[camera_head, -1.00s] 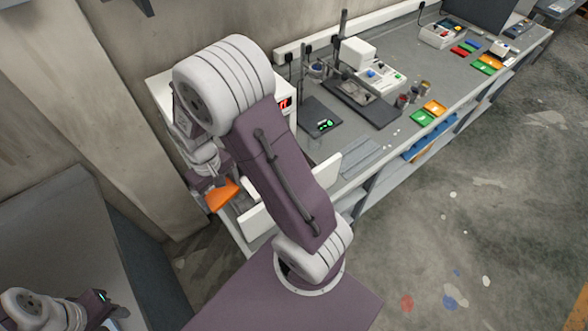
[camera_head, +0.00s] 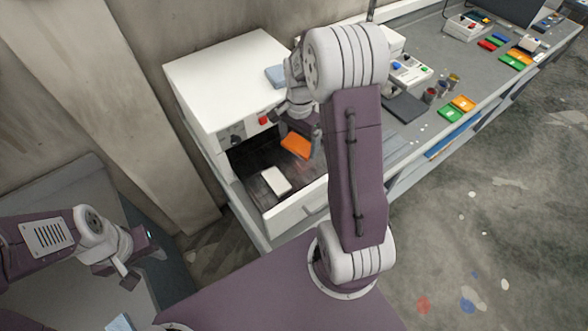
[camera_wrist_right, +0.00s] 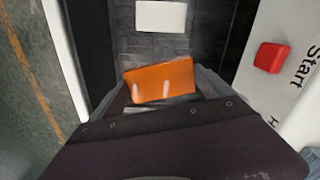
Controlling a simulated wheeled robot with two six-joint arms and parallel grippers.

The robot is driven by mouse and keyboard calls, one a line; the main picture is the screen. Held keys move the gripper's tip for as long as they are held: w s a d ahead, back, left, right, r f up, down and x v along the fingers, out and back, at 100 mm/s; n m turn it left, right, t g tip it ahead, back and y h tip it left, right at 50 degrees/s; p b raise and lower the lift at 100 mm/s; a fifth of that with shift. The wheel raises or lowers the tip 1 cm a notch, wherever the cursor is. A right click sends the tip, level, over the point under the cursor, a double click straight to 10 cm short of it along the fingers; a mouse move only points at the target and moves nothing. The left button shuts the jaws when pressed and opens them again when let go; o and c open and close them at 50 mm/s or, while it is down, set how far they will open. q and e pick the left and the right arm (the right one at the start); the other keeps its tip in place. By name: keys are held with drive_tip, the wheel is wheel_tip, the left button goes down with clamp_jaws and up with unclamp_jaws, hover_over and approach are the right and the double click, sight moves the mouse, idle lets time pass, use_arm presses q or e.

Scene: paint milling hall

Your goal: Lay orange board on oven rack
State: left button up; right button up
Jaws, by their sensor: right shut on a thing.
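The orange board (camera_head: 296,146) is held in my right gripper (camera_head: 303,134), over the front part of the open oven (camera_head: 222,75). In the right wrist view the orange board (camera_wrist_right: 160,80) sits between the two fingers (camera_wrist_right: 160,98), slightly tilted, with the dark oven rack (camera_wrist_right: 196,45) below and beyond it. I cannot tell whether it touches the rack. A white board (camera_head: 276,180) lies on the dark rack (camera_head: 250,163), left of and nearer than the orange one. My left gripper (camera_head: 143,266) hangs at lower left, fingers apart and empty.
The oven's white front door (camera_head: 296,215) stands out toward me. A red start button (camera_wrist_right: 269,57) is close to my right gripper. A pale blue item (camera_head: 275,76) lies on the oven top. The bench (camera_head: 425,70) holds instruments, jars and coloured cards.

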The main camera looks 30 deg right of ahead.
drive_tip(key=d+f+m, duration=0.1)
drive_tip(key=d+m, duration=0.2)
drive_tip(key=d, duration=0.2)
hover_over(310, 162)
drive_tip(key=f, duration=0.5)
drive_tip(key=shift+s+f, duration=0.2)
drive_tip(key=shift+w+f+p, duration=0.15)
drive_tip(key=shift+f+p, duration=0.15)
drive_tip(key=shift+f, duration=0.25)
wheel_tip(310, 162, down, 3)
drive_tip(key=shift+r, duration=0.1)
drive_tip(key=shift+f+p, duration=0.3)
drive_tip(key=shift+f, duration=0.15)
